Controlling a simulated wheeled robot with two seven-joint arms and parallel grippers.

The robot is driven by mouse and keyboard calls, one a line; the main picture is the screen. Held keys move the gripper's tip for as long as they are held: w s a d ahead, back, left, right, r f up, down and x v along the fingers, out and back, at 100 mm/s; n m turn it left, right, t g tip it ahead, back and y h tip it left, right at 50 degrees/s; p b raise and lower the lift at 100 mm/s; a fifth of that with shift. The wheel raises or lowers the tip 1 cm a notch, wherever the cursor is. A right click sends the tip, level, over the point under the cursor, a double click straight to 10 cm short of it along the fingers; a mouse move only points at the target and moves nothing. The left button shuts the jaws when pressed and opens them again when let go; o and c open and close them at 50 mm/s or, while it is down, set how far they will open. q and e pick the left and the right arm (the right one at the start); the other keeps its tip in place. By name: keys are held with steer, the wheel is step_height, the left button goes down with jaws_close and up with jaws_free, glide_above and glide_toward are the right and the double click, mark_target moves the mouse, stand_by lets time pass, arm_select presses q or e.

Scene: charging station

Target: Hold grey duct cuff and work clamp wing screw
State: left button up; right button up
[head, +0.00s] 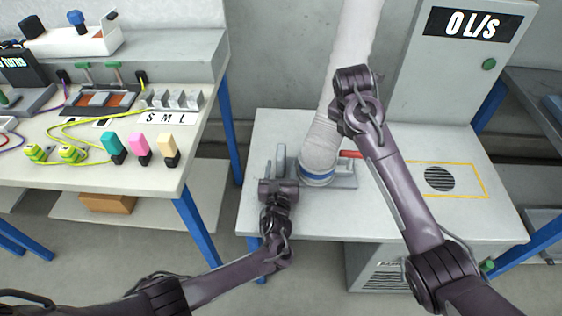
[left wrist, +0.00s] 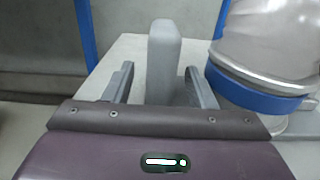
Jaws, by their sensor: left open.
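A pale flexible duct (head: 350,45) comes down to a grey cuff (head: 319,148) with a blue band (head: 317,178) on a grey base on the table. The cuff also shows in the left wrist view (left wrist: 270,45). A grey upright piece (left wrist: 164,60), perhaps the clamp's wing screw, stands left of the cuff. My left gripper (left wrist: 160,85) is open, with a finger on each side of this piece; contact cannot be told. My right gripper (head: 352,85) is at the duct above the cuff; its fingers are hidden. A red part (head: 350,154) shows right of the cuff.
The duct table (head: 265,215) has free room at its front and a round black vent (head: 439,179) at right. A grey cabinet (head: 440,80) behind reads "0 L/s". A bench (head: 165,182) at left holds coloured connectors and cables, with a floor gap between.

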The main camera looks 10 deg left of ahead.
arm_select(q)
steer(key=shift+w+a, duration=0.1)
steer(key=shift+w, duration=1.25)
jaws_close()
